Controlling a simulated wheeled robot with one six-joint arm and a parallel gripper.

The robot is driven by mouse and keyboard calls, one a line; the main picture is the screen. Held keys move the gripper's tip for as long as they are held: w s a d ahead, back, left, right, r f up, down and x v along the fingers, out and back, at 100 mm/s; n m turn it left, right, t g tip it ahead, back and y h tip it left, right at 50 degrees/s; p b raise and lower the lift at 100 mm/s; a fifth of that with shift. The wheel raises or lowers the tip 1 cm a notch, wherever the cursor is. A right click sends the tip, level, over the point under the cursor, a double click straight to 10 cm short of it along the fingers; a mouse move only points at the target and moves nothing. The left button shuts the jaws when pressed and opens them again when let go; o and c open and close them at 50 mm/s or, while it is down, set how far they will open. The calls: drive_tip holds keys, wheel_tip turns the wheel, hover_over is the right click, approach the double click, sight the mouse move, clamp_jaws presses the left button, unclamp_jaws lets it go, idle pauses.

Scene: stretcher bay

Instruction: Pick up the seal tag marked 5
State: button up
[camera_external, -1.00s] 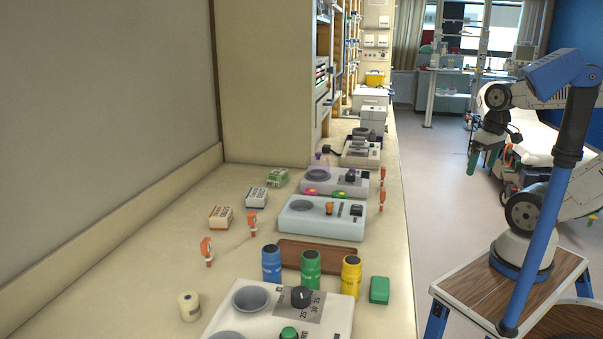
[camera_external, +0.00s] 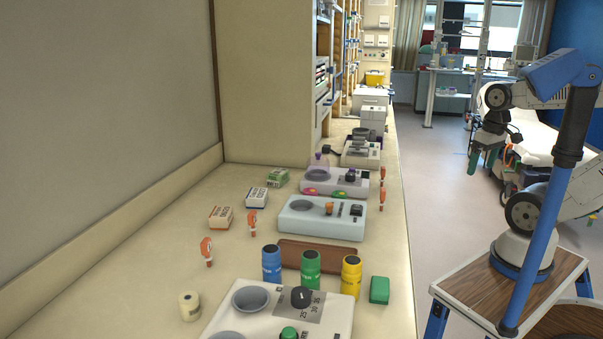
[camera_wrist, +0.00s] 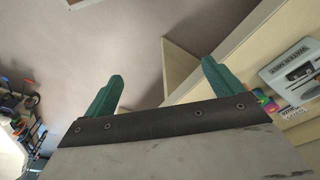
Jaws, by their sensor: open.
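Two more, a nearer tag (camera_external: 382,198) and a farther tag (camera_external: 382,173), stand near the counter's right edge. Their numbers are too small to read, so I cannot tell which is marked 5. My gripper (camera_external: 481,158) hangs out over the floor, right of the counter and apart from all tags. In the wrist view its green fingers (camera_wrist: 160,78) are spread and empty.
Blue (camera_external: 271,263), green (camera_external: 310,270) and yellow (camera_external: 351,275) bottles stand before a brown tray (camera_external: 290,255). A pale blue device (camera_external: 322,228) and a front device (camera_external: 325,318) occupy the counter. A bed (camera_external: 537,140) is behind my arm. The counter's left front is mostly clear.

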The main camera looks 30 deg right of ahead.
sight(255, 215)
drive_tip(key=c, duration=0.6)
drive_tip(key=w+a+n+t+y, duration=0.4)
drive_tip(key=w+a+n+t, duration=0.1)
drive_tip(key=w+a, duration=1.95)
drive_tip(key=a+f+n+t+y, duration=0.1)
drive_tip(key=a+f, duration=0.2)
drive_tip(key=a, duration=0.8)
drive_tip(key=a+f+n+t+y, duration=0.1)
drive_tip(key=a+f, duration=0.3)
drive_tip(key=a, duration=0.8)
drive_tip(key=w+a+f+n+t+y, duration=0.1)
drive_tip(key=a+f+y, duration=0.2)
drive_tip(key=a, duration=0.9)
drive_tip(key=shift+a+f+n, duration=0.1)
drive_tip(key=shift+f+n, duration=0.3)
drive_tip(key=shift+r+x, duration=0.2)
drive_tip(key=shift+x, duration=3.5)
